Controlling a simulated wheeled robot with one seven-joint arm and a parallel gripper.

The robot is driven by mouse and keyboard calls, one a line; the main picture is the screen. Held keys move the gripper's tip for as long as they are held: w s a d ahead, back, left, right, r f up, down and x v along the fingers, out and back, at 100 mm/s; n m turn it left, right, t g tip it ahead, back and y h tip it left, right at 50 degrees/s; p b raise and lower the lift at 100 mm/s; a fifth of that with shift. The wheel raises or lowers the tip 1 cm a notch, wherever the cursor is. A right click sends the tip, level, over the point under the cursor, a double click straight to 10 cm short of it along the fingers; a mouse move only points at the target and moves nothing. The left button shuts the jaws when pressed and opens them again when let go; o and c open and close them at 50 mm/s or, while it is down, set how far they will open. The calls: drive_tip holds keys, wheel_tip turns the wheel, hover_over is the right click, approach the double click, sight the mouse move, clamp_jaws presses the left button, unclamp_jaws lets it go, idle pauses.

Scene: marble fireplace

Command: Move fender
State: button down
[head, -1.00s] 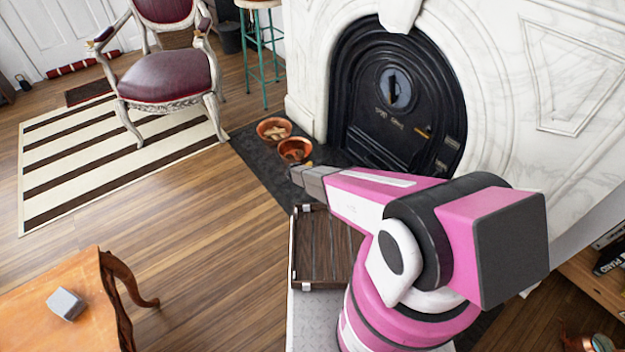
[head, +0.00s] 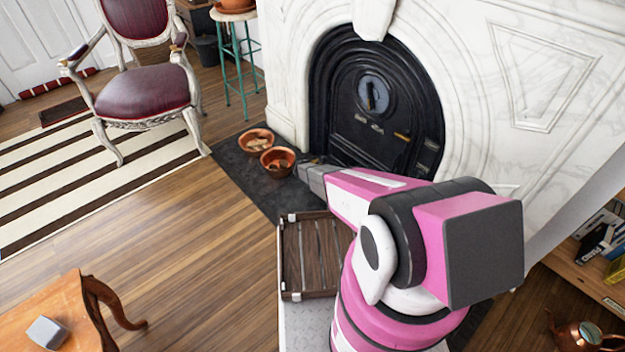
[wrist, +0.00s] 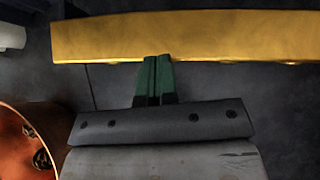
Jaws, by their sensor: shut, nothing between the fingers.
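A gold-coloured bar (wrist: 190,36), which looks like the fender, runs across the top of the wrist view above the dark hearth. My gripper (wrist: 154,62) is shut and empty. Its two green fingertips reach up to the bar's lower edge in that picture; I cannot tell whether they touch it. In the head view my gripper (head: 304,166) is low over the hearth, just right of the nearer copper bowl and in front of the black fireplace door. The bar cannot be made out there, with my arm across that area.
Two copper bowls, one farther (head: 256,142) and one nearer (head: 277,162), stand on the dark hearth (head: 236,165). One bowl's rim (wrist: 55,150) is close left in the wrist view. A wooden crate (head: 312,262) lies below my arm. Wooden floor is clear between table (head: 62,305) and hearth.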

drive_tip(key=shift+w+d+f, duration=0.15)
drive_tip(key=shift+d+f, duration=0.05)
drive_tip(key=shift+f, duration=0.05)
drive_tip(key=shift+s+a, duration=0.4)
drive_tip(key=shift+a, duration=0.1)
drive_tip(key=shift+s+a+r, duration=3.85)
drive_tip(key=shift+s+a, duration=0.2)
drive_tip(key=shift+s, duration=0.25)
drive_tip(key=w+d+r+x, duration=0.1)
drive_tip(key=r+x, duration=0.1)
drive_tip(key=x, duration=1.1)
drive_tip(key=shift+w+d, duration=0.2)
drive_tip(key=shift+d, duration=0.15)
drive_tip(key=shift+w+d, duration=0.1)
drive_tip(key=shift+d, duration=0.05)
